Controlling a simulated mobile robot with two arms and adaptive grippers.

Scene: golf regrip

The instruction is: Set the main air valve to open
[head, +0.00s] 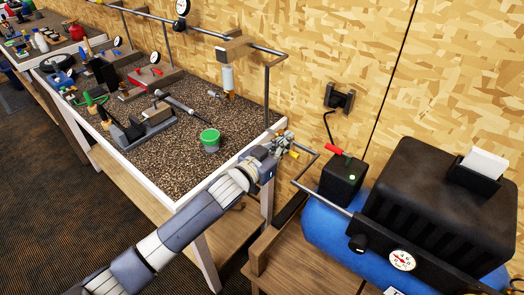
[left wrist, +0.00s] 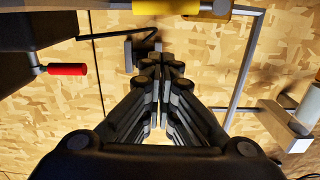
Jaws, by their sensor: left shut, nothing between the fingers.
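A yellow valve handle (head: 294,154) sits on the grey air pipe (head: 308,157) between the bench corner and the compressor. In the left wrist view the yellow handle (left wrist: 165,6) is cut by the top edge, and I cannot tell the valve's setting. My left gripper (head: 287,140) is right beside the handle in the head view, partly overlapping the valve area. Its fingers (left wrist: 160,75) are shut and empty, and appear apart from the yellow handle in the left wrist view. My right gripper is not in view.
The compressor's blue tank (head: 325,235) stands on the right, with a black box carrying a red lever (head: 333,151). A wall outlet (head: 339,97) is behind. The bench (head: 235,160) on the left holds a green cup (head: 210,140) and tools. A white filter (head: 228,78) hangs above it.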

